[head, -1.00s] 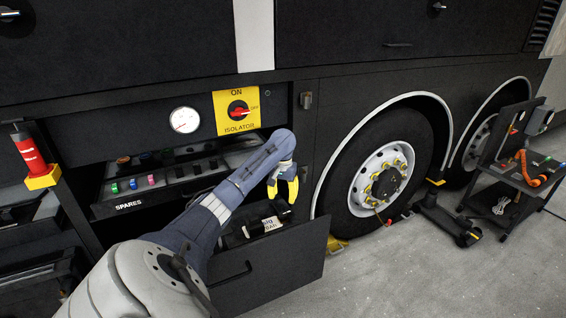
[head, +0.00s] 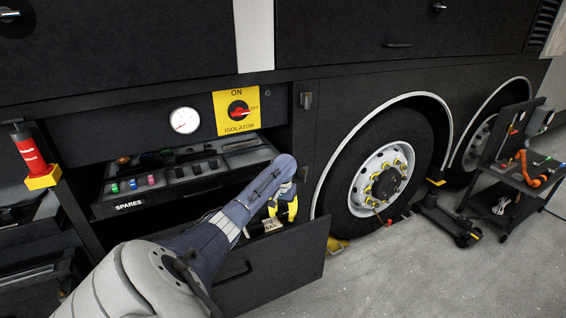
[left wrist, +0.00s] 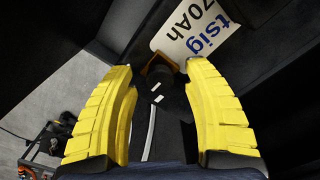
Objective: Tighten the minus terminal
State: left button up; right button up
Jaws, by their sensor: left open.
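My left gripper (head: 283,212) is over the open drawer (head: 275,265) under the isolator panel. Its yellow fingers are apart. In the left wrist view, the gripper (left wrist: 160,78) has a dark rounded part (left wrist: 172,98) with two white marks between its fingers, which looks like the battery's terminal clamp. I cannot read a minus sign on it. A brownish piece (left wrist: 150,62) sits just beyond it. The white battery label (left wrist: 198,30) reads "70Ah". The label also shows in the head view (head: 272,225), partly behind the gripper. My right gripper is not in view.
The spares tray (head: 130,205) stands open to the left, with the isolator switch (head: 239,110) above. The drawer walls are close around my gripper.

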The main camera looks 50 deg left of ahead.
pick_arm(q)
jog(key=shift+c, duration=0.3)
grip_shut()
jog(key=shift+m, duration=0.3)
jog(key=m, duration=0.3)
jog(key=shift+r, duration=0.1)
jog(key=m, duration=1)
jog(key=shift+m, duration=2.1)
